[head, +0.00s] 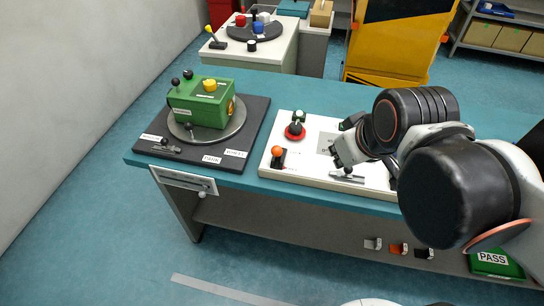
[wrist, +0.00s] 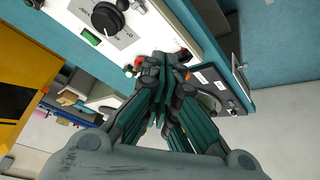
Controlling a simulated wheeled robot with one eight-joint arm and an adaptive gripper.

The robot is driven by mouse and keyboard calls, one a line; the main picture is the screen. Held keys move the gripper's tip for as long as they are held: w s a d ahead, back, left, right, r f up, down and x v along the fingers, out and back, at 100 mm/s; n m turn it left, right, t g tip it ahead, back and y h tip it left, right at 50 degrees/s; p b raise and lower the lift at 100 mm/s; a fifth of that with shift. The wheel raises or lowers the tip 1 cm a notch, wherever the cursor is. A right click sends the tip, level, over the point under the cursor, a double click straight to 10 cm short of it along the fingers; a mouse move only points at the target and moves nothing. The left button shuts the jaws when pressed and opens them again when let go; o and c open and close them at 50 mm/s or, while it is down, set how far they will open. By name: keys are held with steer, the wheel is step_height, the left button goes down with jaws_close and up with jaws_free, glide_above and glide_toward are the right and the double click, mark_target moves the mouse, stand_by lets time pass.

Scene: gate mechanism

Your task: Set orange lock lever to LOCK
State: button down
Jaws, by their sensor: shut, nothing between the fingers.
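The orange lock lever (head: 277,151) has an orange ball knob on a dark base, at the front left of the white panel (head: 313,128) on the teal bench. Its LOCK marking is not readable. My gripper (head: 338,158) is over the middle of the panel, to the right of the orange lever and apart from it. In the wrist view my gripper (wrist: 163,70) has its fingers together, empty. A small reddish-orange spot shows beside the fingers there; I cannot tell whether it is the lever.
A dark knob with a red ring (head: 295,130) stands behind the orange lever. A silver lever (head: 347,176) lies at the panel's front edge, just below my gripper. A green box (head: 203,103) with levers sits on a dark board (head: 255,122) to the left. A black dial (wrist: 107,17) shows in the wrist view.

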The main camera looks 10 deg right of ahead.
steer(key=w+a+n, duration=0.1)
steer(key=n, duration=0.1)
steer(key=n+g+p, duration=0.6)
steer(key=n+p, duration=0.2)
steer(key=n, duration=1.3)
glide_toward(278, 153)
steer(key=s, duration=0.5)
steer(key=a+n, duration=0.3)
steer(key=a, duration=0.1)
step_height(278, 153, down, 11)
steer(key=b, duration=0.3)
steer(key=shift+w+d+r, duration=0.25)
steer(key=shift+w+r, duration=0.05)
steer(key=shift+w, duration=0.2)
steer(key=shift+w+d+r, duration=0.2)
steer(key=shift+w+r, duration=0.05)
steer(key=shift+w, duration=0.25)
steer(key=shift+w+d+r, duration=0.25)
steer(key=shift+w+r, duration=0.05)
steer(key=shift+w, duration=0.2)
steer(key=shift+w+r, duration=0.1)
